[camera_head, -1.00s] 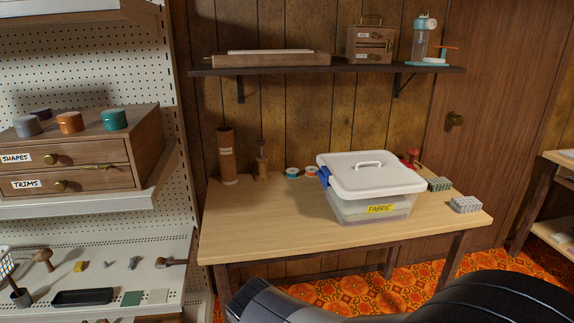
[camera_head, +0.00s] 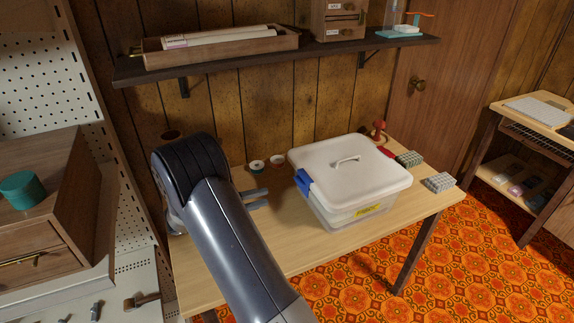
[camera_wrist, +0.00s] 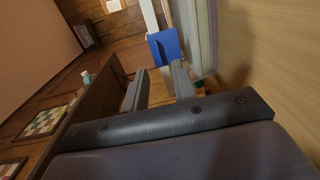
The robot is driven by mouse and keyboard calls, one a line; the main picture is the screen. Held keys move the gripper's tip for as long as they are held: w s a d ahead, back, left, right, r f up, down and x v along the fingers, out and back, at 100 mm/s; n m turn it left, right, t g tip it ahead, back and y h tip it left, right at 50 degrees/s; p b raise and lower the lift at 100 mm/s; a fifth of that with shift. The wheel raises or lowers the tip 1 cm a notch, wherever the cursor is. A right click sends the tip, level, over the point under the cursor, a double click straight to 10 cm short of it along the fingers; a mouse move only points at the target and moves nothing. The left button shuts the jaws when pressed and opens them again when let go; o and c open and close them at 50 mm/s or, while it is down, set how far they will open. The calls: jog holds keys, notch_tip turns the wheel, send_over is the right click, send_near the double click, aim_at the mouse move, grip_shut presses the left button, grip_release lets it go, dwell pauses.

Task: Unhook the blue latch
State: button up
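The blue latch (camera_head: 303,182) is on the left side of the clear fabric box (camera_head: 352,221), at the edge of its white lid (camera_head: 325,160). The lid lies on the box. My gripper (camera_head: 268,198) is left of the latch over the table, its two fingers pointing right towards it with a gap from the box. In the wrist view the latch (camera_wrist: 165,47) shows as a blue plate just beyond the fingertips (camera_wrist: 160,73). The fingers are apart with nothing between them. I cannot tell from here whether the latch is hooked.
The box stands on a wooden table (camera_head: 288,237). Two small spools (camera_head: 257,167) sit behind my gripper. Grey gridded blocks (camera_head: 439,182) and a red object (camera_head: 379,131) are right of and behind the box. A shelf (camera_head: 280,59) hangs above; drawers (camera_head: 38,222) stand at left.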

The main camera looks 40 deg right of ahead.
aim_at(302, 184)
jog(key=d+p, duration=0.2)
jog(key=d, duration=0.8)
jog(key=shift+s+d+h, duration=0.3)
jog(key=shift+s+d, duration=0.1)
jog(key=shift+s, duration=0.05)
jog(key=shift+c, duration=0.3)
grip_shut()
